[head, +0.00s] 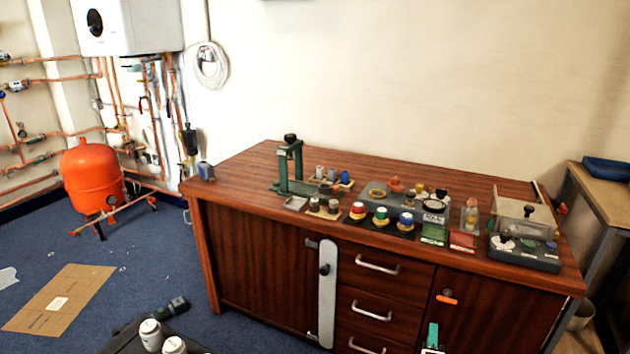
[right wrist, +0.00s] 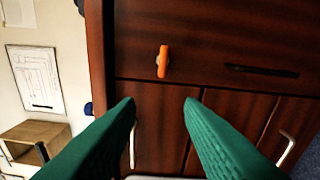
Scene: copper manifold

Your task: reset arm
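My right gripper (head: 432,338) shows at the bottom edge of the head view, in front of the right part of the wooden cabinet (head: 265,265). In the right wrist view its two green fingers (right wrist: 158,105) are spread apart with nothing between them, so it is open and empty. Beyond the fingertips is the cabinet front, with an orange handle (right wrist: 162,61) on it. The same orange handle (head: 447,299) shows on the right door in the head view.
The cabinet top holds a green press (head: 283,170), coloured buttons (head: 381,216), a grey control box (head: 525,252) and other small parts. A red tank (head: 92,178) and copper pipes stand at the left. Cardboard (head: 60,298) lies on the blue floor. A side table (head: 605,185) stands right.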

